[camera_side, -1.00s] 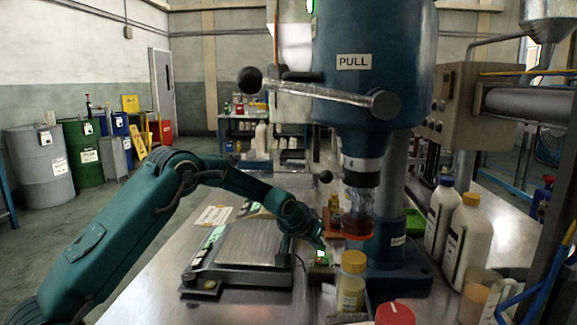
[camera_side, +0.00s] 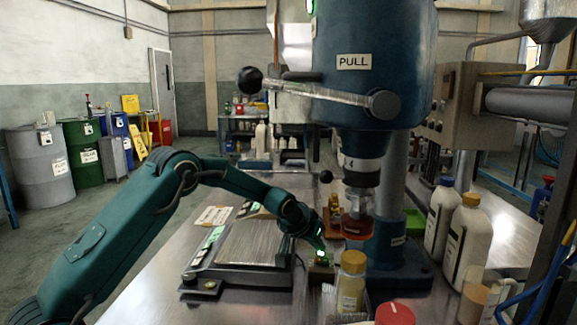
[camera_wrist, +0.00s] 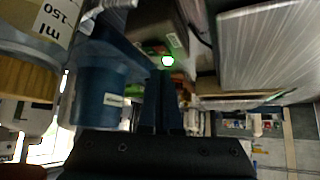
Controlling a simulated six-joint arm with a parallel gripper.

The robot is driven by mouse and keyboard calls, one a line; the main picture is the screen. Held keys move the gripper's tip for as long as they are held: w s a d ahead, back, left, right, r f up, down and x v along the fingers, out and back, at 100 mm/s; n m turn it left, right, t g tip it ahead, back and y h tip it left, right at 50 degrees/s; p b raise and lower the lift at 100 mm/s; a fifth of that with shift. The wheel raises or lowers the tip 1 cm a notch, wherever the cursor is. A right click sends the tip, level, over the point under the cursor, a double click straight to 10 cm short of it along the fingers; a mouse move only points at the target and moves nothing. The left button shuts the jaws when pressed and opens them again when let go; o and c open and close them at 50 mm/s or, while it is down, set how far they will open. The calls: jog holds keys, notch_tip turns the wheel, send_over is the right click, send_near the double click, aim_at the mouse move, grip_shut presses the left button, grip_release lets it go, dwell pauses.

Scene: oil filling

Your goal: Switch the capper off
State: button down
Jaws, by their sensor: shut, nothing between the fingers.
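The capper (camera_side: 372,60) is the big blue machine with a PULL label and a lever, standing right of centre. A small switch box (camera_side: 321,271) sits on the table left of the capper's base. A green light glows at its top, where my gripper's tips meet it in the picture; the wrist view shows the light (camera_wrist: 167,60) just beyond the fingertips. My gripper (camera_side: 319,248) is shut and empty, pointing down at the box. It also shows in the wrist view (camera_wrist: 164,76). I cannot tell whether the tips touch the switch, which they partly hide.
A flat scale (camera_side: 250,244) lies to the left. A yellow-capped jar (camera_side: 352,285) and a red cap (camera_side: 395,314) stand close in front. White bottles (camera_side: 466,240) stand right of the capper. The front left of the table is clear.

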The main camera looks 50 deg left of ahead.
jog(key=shift+f, duration=1.1)
dwell(0.6)
jog(key=shift+r, duration=2.55)
jog(key=s+d+r+m+g+h, duration=0.1)
jog(key=s+d+r, duration=0.25)
jog(key=s, duration=0.35)
jog(key=s+d+r, duration=0.3)
jog(key=s+r, duration=0.2)
jog(key=s, duration=0.2)
jog(key=s+d+f+m+g, duration=0.1)
jog(key=s+d, duration=0.1)
jog(key=s, duration=0.7)
jog(key=s+d+f+m+h, duration=0.1)
jog(key=s+d, duration=0.1)
jog(key=s, duration=0.8)
jog(key=shift+s+d+f+g, duration=0.15)
jog(key=shift+s+f+g, duration=0.05)
jog(key=shift+f+g, duration=0.2)
